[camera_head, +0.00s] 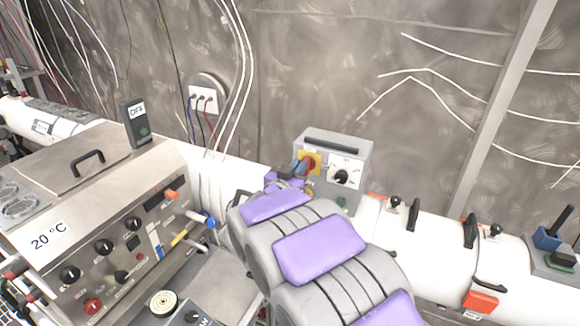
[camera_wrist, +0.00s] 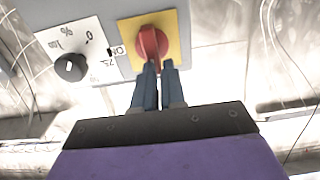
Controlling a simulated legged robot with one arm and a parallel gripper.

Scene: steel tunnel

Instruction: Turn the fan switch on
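A grey control box (camera_head: 352,150) stands on the white pipe and bears a red rotary switch (camera_head: 309,164) on a yellow plate (camera_wrist: 173,21). The red switch (camera_wrist: 151,44) also shows in the wrist view, its grip ridge running down towards the fingers. I take it for the fan switch; no fan label is readable. My gripper (camera_wrist: 159,68) has its blue fingertips close together, on either side of the lower end of the red ridge, and looks shut on it. In the head view my gripper (camera_head: 299,169) is at the box's left front, partly hidden by my purple-and-grey arm.
Right of the red switch on the same box is a black dial (camera_head: 342,176) on a white scale; it also shows in the wrist view (camera_wrist: 70,67). A steel cabinet (camera_head: 120,225) marked 20 °C stands left. Black handles (camera_head: 413,214) and a red block (camera_head: 480,301) sit along the pipe.

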